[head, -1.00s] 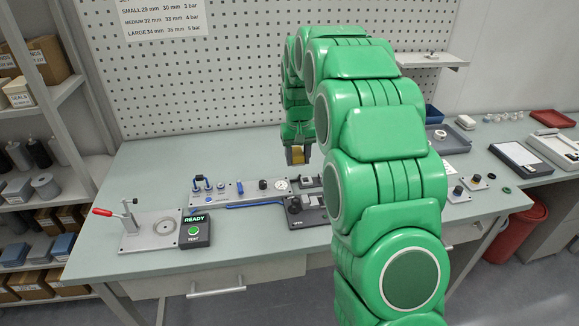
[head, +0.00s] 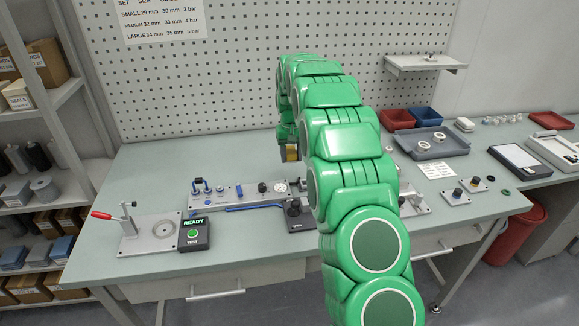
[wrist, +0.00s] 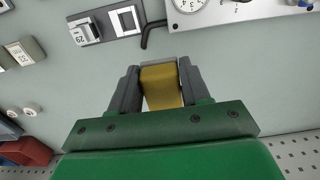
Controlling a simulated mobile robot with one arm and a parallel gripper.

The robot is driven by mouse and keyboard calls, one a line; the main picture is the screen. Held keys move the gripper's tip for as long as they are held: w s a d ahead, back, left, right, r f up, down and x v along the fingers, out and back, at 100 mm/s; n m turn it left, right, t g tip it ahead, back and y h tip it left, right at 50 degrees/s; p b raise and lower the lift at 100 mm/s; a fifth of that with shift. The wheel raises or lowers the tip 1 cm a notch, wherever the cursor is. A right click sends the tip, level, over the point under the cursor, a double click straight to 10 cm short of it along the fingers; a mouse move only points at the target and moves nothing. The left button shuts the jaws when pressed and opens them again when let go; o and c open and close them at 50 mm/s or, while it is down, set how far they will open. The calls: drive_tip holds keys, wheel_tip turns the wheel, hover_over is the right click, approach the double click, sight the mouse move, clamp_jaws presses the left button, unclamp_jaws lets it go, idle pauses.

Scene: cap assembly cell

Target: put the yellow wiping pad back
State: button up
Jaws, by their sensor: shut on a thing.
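The yellow wiping pad (wrist: 161,85) is between the two dark fingers of my gripper (wrist: 160,88) in the wrist view. The fingers are shut on it, one on each side. In the head view the pad (head: 291,153) shows as a small yellow patch at the end of my green arm. My gripper (head: 290,154) is above the rear of the bench, near the pegboard. My arm hides part of the bench behind it, and the pad's own storage spot cannot be made out.
A panel with gauge and blue fittings (head: 235,195) lies mid-bench. A clamp fixture (head: 140,240) and a READY box (head: 194,234) stand at left. A grey tray (head: 455,145), red bin (head: 397,118) and blue bin (head: 426,118) are at right. The left rear bench is clear.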

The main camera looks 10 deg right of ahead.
hover_over(289, 172)
drive_tip(key=shift+s+f, duration=0.1)
drive_tip(key=shift+f, duration=3.85)
drive_tip(key=shift+f, duration=0.1)
drive_tip(key=o, duration=1.1)
